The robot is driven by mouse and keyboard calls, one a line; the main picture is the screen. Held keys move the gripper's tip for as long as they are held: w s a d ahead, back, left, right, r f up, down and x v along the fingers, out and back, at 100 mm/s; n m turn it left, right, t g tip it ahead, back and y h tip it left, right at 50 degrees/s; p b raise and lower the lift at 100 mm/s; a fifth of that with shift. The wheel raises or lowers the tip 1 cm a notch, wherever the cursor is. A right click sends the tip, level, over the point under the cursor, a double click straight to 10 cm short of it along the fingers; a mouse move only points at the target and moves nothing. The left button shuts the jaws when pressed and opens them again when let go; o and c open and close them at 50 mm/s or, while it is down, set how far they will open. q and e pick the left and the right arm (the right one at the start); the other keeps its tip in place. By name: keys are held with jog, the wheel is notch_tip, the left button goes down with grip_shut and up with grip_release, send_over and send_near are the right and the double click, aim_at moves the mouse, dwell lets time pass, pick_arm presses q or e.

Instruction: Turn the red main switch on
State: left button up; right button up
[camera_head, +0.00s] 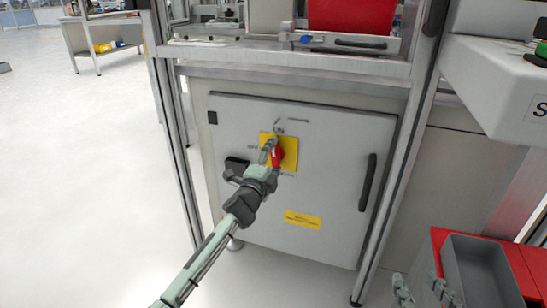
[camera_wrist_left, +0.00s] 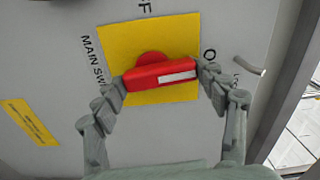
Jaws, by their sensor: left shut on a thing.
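The red main switch (camera_head: 278,157) sits on a yellow plate (camera_head: 291,142) on the grey cabinet door. ON is printed above the plate and OFF to its left. My left gripper (camera_head: 270,153) is at the switch. In the left wrist view, my left gripper (camera_wrist_left: 163,83) is shut on the red handle (camera_wrist_left: 145,78), one finger at each end. The handle's white-marked end points toward the partly hidden ON lettering, and the handle lies about in line with the plate's edges. My right gripper (camera_head: 421,291) is low at the right, its fingers apart and empty.
The cabinet door has a black handle (camera_head: 368,183) at its right and a black latch (camera_head: 236,165) left of the switch. Metal frame posts stand on both sides. A grey bin (camera_head: 477,240) with red beside it is at the lower right. The floor at left is clear.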

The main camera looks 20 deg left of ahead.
pick_arm(q)
jog(key=shift+m, duration=0.7)
jog(key=o, duration=1.2)
jog(key=shift+c, duration=0.2)
jog(key=shift+s, duration=0.1)
jog(key=s, duration=1.2)
jog(key=shift+a, duration=0.2)
